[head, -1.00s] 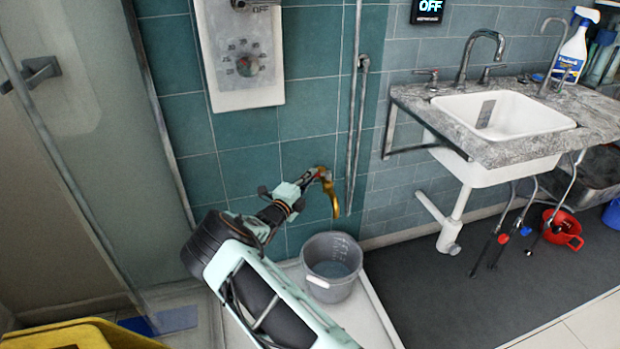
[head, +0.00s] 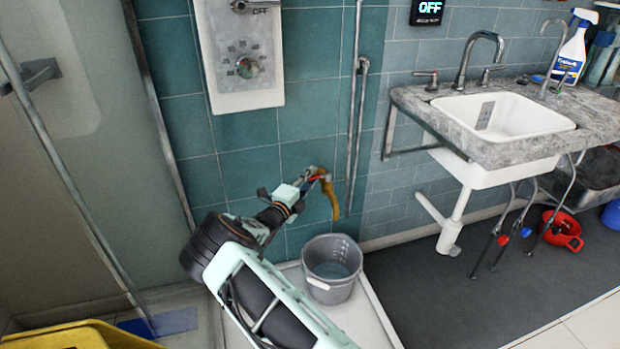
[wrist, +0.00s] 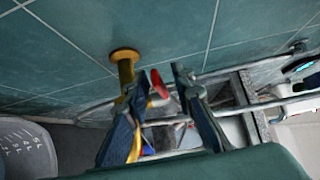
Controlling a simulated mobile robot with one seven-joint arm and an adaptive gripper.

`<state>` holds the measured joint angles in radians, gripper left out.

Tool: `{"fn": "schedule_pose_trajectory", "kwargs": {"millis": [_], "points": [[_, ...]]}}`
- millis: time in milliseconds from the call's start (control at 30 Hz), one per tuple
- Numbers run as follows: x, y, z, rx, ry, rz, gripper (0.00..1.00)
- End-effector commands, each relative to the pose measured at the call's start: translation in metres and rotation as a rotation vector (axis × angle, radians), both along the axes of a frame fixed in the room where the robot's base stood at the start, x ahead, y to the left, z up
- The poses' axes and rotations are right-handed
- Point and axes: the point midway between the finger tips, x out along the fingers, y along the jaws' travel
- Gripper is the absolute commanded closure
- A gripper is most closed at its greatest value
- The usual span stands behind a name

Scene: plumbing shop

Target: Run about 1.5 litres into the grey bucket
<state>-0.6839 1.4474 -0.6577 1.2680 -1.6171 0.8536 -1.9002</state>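The grey bucket (head: 333,290) stands upright on the white tray below the brass tap (head: 331,200). Its inside looks bluish near the bottom; I cannot tell how much water is in it. In the wrist view the bucket's wall (wrist: 22,150) shows litre marks at lower left. The tap (wrist: 126,72) comes out of the tiled wall, and its red lever (wrist: 159,84) lies between my two fingertips. My gripper (wrist: 162,78) is open around the lever, with a gap showing on the right. In the head view my gripper (head: 314,176) is at the tap's top. No stream shows under the spout.
A white shower tray (head: 375,325) lies under the bucket. A dial panel (head: 245,90) and vertical pipes (head: 356,130) are on the wall. A sink (head: 510,115) and a red bucket (head: 562,230) are at right.

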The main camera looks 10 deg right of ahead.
Motion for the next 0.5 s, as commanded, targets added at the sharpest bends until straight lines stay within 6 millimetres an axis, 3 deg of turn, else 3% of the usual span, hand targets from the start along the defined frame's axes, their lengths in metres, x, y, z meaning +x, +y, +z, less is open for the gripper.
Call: {"fn": "schedule_pose_trajectory", "kwargs": {"millis": [167, 500], "points": [[-0.017, 0.016, 0.0, 0.001, 0.001, 0.003, 0.77], [-0.073, 0.059, 0.0, 0.001, 0.001, 0.004, 0.77]]}}
